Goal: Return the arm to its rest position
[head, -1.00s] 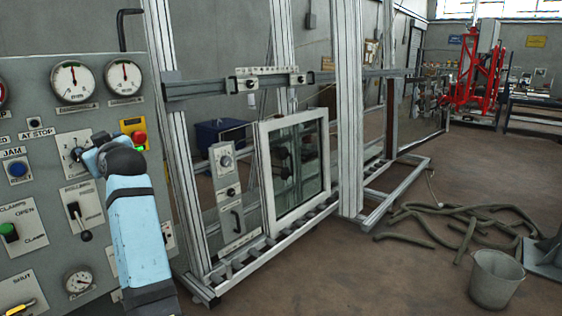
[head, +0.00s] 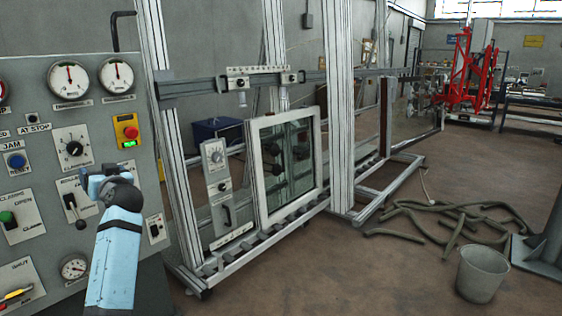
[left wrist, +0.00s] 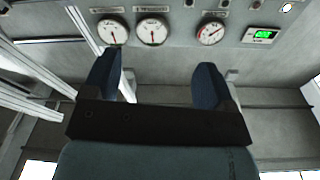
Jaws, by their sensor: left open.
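My left arm comes up from the bottom left of the head view in front of the control panel (head: 95,140). My left gripper (head: 97,178) is at its upper end, below the black rotary knob (head: 74,149) and right of a lever switch (head: 70,203). In the left wrist view the two blue fingers of the gripper (left wrist: 157,80) stand wide apart with nothing between them. Panel gauges (left wrist: 152,31) show beyond the fingertips. Whether the gripper touches the panel is unclear, but no contact shows. My right gripper is not in view.
An aluminium frame (head: 341,110) stands right of the panel and holds a white-framed window (head: 256,175). A grey bucket (head: 481,275) and loose hoses (head: 440,222) lie on the floor at right.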

